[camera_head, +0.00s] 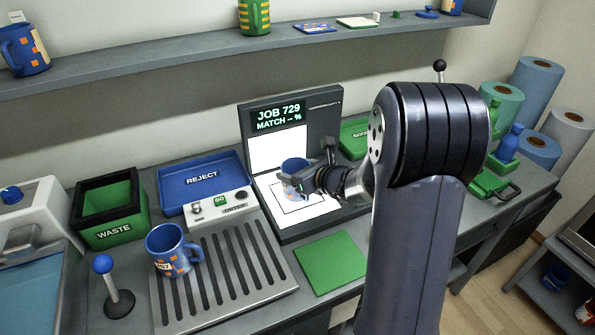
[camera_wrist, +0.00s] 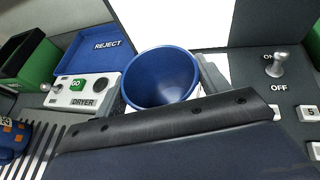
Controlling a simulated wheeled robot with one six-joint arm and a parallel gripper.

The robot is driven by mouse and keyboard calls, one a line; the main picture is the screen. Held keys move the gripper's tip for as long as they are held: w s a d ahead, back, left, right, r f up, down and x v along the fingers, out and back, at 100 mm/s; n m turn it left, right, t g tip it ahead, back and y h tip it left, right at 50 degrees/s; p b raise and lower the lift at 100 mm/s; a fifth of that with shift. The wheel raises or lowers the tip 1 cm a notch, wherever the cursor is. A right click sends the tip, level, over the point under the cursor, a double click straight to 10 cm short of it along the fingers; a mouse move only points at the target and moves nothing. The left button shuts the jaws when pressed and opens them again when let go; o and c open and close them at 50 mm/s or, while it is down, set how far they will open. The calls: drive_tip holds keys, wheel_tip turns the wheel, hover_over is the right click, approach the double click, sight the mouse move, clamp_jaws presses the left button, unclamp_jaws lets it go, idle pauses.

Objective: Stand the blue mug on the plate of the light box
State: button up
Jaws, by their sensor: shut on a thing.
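The light box (camera_head: 292,112) stands at the back, its display reading "JOB 729 MATCH -- %". Its lit white plate (camera_head: 322,207) has a dark outline drawn on it. A mug with a blue inside (camera_head: 294,164) is at the plate, in my gripper (camera_head: 305,181), which is shut on it. The mug looks upright; its lower part is partly hidden, and I cannot tell whether its base touches the plate. In the wrist view I look into the mug's open blue mouth (camera_wrist: 162,78), with the dark gripper (camera_wrist: 180,115) in front of it.
Another blue mug (camera_head: 171,253) with orange patches stands on the slatted dryer (camera_head: 225,285). A blue REJECT tray (camera_head: 180,185), green WASTE bin (camera_head: 112,228) and blue-knobbed lever (camera_head: 112,285) lie left. A green mat (camera_head: 331,262) is in front. A shelf (camera_head: 190,55) runs above.

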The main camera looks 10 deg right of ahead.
drive_tip(key=shift+f, duration=0.15)
drive_tip(key=o, duration=1.2)
drive_tip(key=shift+r, duration=0.3)
drive_tip(key=v, duration=1.2)
drive_tip(key=shift+f, duration=0.1)
